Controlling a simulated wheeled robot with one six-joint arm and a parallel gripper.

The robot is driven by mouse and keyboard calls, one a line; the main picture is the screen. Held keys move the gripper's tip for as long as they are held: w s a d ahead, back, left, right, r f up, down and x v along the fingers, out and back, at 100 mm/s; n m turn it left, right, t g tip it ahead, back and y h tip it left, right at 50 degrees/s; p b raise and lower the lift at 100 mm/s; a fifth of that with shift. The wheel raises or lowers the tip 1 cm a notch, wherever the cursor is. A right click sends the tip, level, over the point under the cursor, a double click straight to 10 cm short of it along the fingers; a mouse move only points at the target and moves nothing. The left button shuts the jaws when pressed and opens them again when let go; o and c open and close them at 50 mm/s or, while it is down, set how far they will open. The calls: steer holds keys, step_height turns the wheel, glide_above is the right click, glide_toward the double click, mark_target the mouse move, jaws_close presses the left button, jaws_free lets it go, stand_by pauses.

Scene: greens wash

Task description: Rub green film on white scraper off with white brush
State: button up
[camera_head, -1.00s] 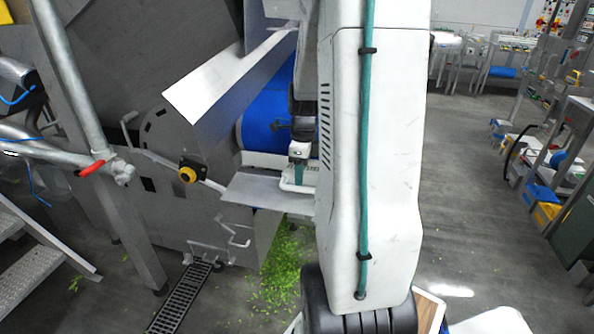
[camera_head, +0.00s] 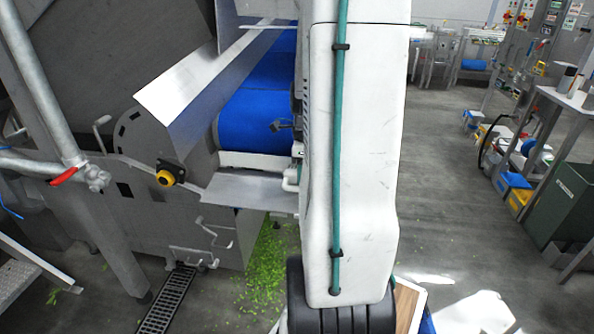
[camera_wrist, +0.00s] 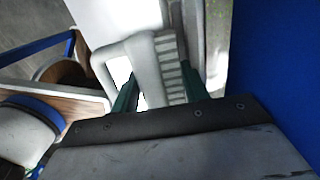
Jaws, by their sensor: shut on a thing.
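The white brush (camera_wrist: 145,65) is between the two green fingers of my gripper (camera_wrist: 158,97) in the wrist view. Its looped handle is on the left and its ridged bristle side faces right. A pale upright strip (camera_wrist: 216,45) with a grey-green tint stands right of the brush, beside the blue belt; it looks like the scraper. I cannot tell whether the brush touches it. In the head view, the white scraper (camera_head: 252,161) lies across the lower end of the blue belt, and its right part is hidden by my arm. My gripper is hidden there; a bit of white handle (camera_head: 290,180) shows.
The blue belt (camera_head: 255,125) runs beside a slanted metal guard (camera_head: 190,90). A metal plate (camera_head: 250,191) juts out below the scraper. Green leaf scraps (camera_head: 262,265) lie on the floor. A pipe frame (camera_head: 60,120) stands left. The aisle floor at right is open.

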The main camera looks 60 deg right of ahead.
mark_target(289, 169)
steer(key=shift+s+d, duration=0.5)
steer(key=shift+s, duration=0.65)
steer(key=shift+s+d, duration=0.5)
steer(key=shift+s, duration=0.65)
steer(key=shift+s+d, duration=0.5)
steer(key=shift+s, duration=0.65)
steer(key=shift+w+a, duration=0.45)
steer(key=shift+w, duration=0.4)
steer(key=shift+w+a, duration=0.4)
steer(key=shift+w, duration=0.45)
steer(key=shift+w+a, duration=0.2)
steer(key=shift+w, duration=0.45)
steer(key=shift+w+a, duration=0.25)
steer(key=shift+w, duration=0.45)
steer(key=shift+w+a, duration=0.2)
steer(key=shift+w, duration=0.45)
steer(key=shift+w+a, duration=0.4)
steer(key=shift+w, duration=0.4)
steer(key=shift+w+a, duration=0.35)
steer(key=shift+w, duration=0.45)
steer(key=shift+w+a, duration=0.3)
steer(key=shift+w, duration=0.5)
steer(key=shift+w+a, duration=0.25)
steer(key=shift+w, duration=0.55)
steer(key=shift+w+a+r, duration=0.1)
steer(key=shift+w+r, duration=0.1)
steer(key=shift+s, duration=0.15)
